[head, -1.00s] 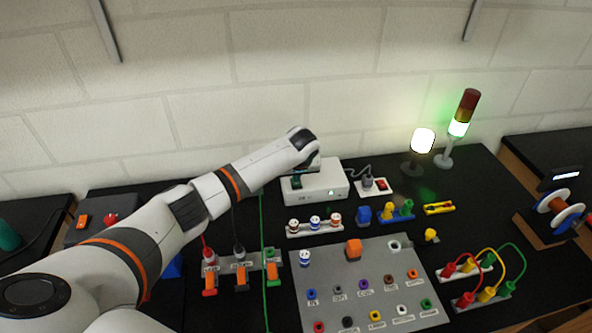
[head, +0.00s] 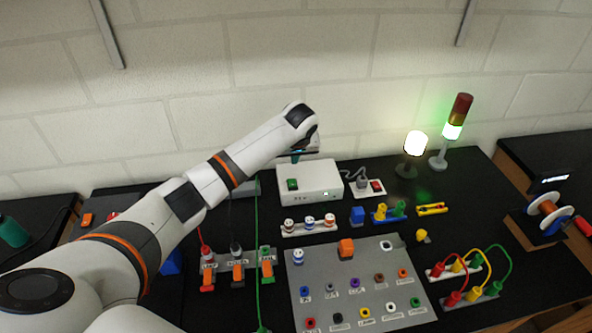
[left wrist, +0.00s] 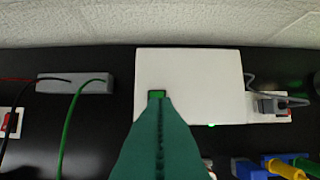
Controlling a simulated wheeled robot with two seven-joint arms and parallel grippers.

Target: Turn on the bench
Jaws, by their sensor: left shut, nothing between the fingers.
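The white power box (head: 318,182) stands at the back of the bench, with a green rocker switch (head: 292,184) at its left and a small lit green light at its front. It also shows in the left wrist view (left wrist: 200,75). My left gripper (head: 297,157) is shut and empty, raised above the switch in the head view. In the left wrist view its green fingers (left wrist: 157,100) cover part of the switch. The lamp (head: 416,143) glows white and the signal tower (head: 453,132) is lit green. My right gripper is not in view.
A socket strip with a red switch (head: 376,186) and plug sits right of the box. A grey panel (head: 365,313) with several coloured sockets lies in front. Cables with red, yellow and green plugs (head: 480,265) are at the right. A green cable (head: 257,215) runs left of the box.

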